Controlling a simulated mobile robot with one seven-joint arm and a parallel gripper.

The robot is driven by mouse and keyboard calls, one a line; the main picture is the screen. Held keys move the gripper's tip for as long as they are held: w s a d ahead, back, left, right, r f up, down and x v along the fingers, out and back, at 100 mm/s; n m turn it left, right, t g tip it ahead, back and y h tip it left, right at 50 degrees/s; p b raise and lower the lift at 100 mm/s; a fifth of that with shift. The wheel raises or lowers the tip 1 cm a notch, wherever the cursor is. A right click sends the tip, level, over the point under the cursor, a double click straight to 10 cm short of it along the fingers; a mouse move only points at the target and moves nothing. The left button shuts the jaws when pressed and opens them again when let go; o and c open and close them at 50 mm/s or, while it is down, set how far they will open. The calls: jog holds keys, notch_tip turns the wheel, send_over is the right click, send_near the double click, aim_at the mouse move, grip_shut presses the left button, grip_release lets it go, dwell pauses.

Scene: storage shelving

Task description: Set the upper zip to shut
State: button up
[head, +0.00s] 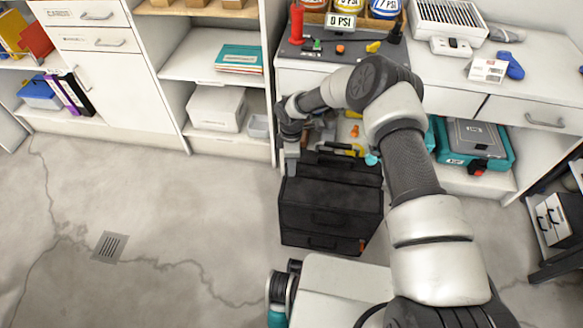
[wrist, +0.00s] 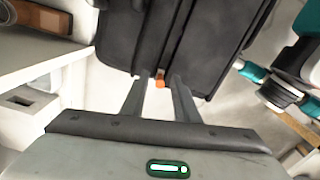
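A black soft case (head: 330,205) stands on the floor in front of the shelving, and its dark side fills the top of the wrist view (wrist: 205,35). A small orange zip pull (wrist: 160,84) sits at the case's edge, between my fingertips in the wrist view. Another orange pull (head: 362,246) shows low on the case's front right. My gripper (head: 291,165) is at the case's upper left side. Its fingers (wrist: 160,80) are apart, with narrow gaps beside the pull. I cannot tell how far the upper zip is closed.
The shelf unit and worktop (head: 440,70) stand close behind the case. A teal toolbox (head: 450,158) is on the lower shelf at right. Loose tools (head: 350,148) lie behind the case. The concrete floor (head: 170,220) to the left is clear apart from a drain (head: 109,247).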

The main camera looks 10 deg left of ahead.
jog(key=shift+f, duration=0.65)
grip_shut()
jog(key=shift+d, duration=0.1)
jog(key=d, duration=1)
jog(key=w+d, duration=0.1)
jog(key=d, duration=1.9)
jog(key=shift+w+d+b, duration=0.15)
jog(key=shift+b, duration=0.2)
jog(key=shift+d, duration=0.1)
